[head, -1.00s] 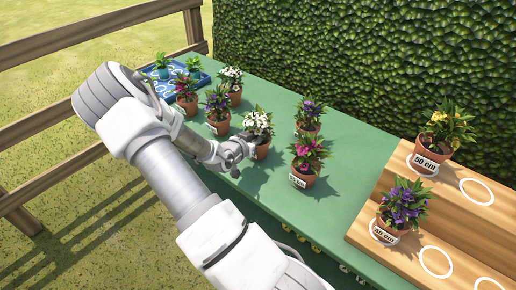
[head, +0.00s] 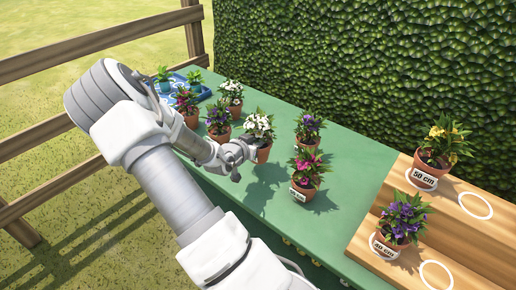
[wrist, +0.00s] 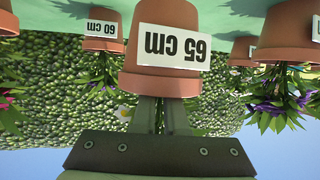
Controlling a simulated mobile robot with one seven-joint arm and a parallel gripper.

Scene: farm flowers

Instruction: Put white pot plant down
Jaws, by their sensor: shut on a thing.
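The white-flowered pot plant (head: 259,127) is in a terracotta pot at the middle of the green table (head: 345,165). My gripper (head: 240,153) is shut on this pot at its near left side. In the wrist view, which is upside down, the gripper's fingers (wrist: 162,108) meet the rim of the pot (wrist: 133,72), which bears a "65 cm" label (wrist: 172,47). The flowers are mostly hidden there by the gripper. I cannot tell surely whether the pot's base touches the table.
A pink-flowered pot (head: 307,170) stands close to the right, and a purple one (head: 308,128) behind it. More pots (head: 218,115) stand to the left, near a blue tray (head: 176,84). A stepped wooden stand (head: 455,245) with white rings is at the right. A hedge (head: 370,60) lies behind.

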